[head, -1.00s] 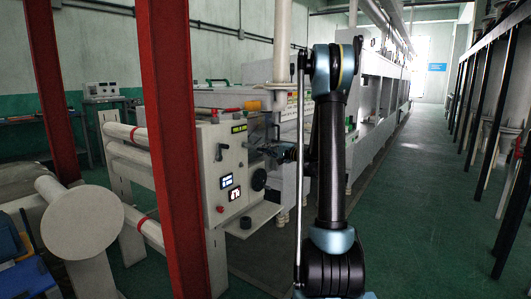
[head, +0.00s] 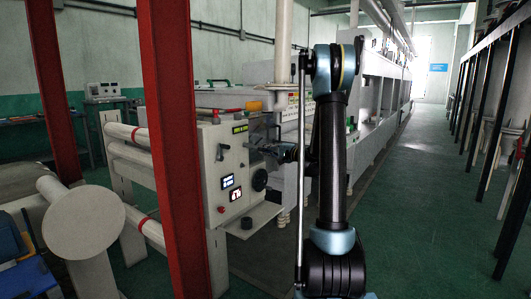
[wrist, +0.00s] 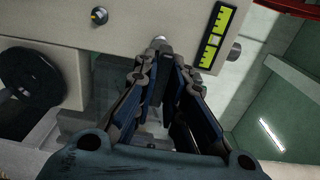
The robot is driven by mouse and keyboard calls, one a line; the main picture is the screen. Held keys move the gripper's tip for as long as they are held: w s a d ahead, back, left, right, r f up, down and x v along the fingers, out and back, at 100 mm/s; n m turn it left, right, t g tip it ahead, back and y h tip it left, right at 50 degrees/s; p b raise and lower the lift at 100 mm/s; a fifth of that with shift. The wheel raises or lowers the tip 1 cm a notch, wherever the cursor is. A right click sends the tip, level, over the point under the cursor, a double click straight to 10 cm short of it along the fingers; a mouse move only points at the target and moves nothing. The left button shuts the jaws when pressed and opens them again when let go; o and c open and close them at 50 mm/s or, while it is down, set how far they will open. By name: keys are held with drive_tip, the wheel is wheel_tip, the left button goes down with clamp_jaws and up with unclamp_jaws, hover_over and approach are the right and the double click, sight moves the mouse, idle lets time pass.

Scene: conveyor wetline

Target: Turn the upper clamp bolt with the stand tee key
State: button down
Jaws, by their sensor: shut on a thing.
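In the wrist view my gripper (wrist: 163,72) is shut on a dark narrow piece, which I take to be the stand tee key; the fingers hide most of it. A small silver round end (wrist: 161,42) shows just past the fingertips, against the pale machine panel. I cannot tell whether it is the upper clamp bolt or part of the key. In the head view my gripper (head: 284,152) is at the right side of the panel, small and partly behind my arm. The clamp is not clear there.
The control panel (head: 216,160) has lit displays and a dark handwheel (head: 259,180), which also shows in the wrist view (wrist: 35,85). A shelf (head: 252,217) juts out below. A red post (head: 172,150) stands left. The green aisle (head: 420,200) at right is clear.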

drive_tip(key=shift+x, duration=0.95)
idle(0.3)
drive_tip(key=m, duration=0.4)
drive_tip(key=shift+m, duration=0.3)
drive_tip(key=m, duration=0.5)
drive_tip(key=shift+w, duration=0.1)
drive_tip(key=m, duration=0.5)
drive_tip(key=shift+f, duration=0.1)
drive_tip(key=shift+m, duration=0.3)
drive_tip(key=m, duration=0.4)
drive_tip(key=shift+w+n, duration=0.1)
drive_tip(key=shift+n, duration=0.6)
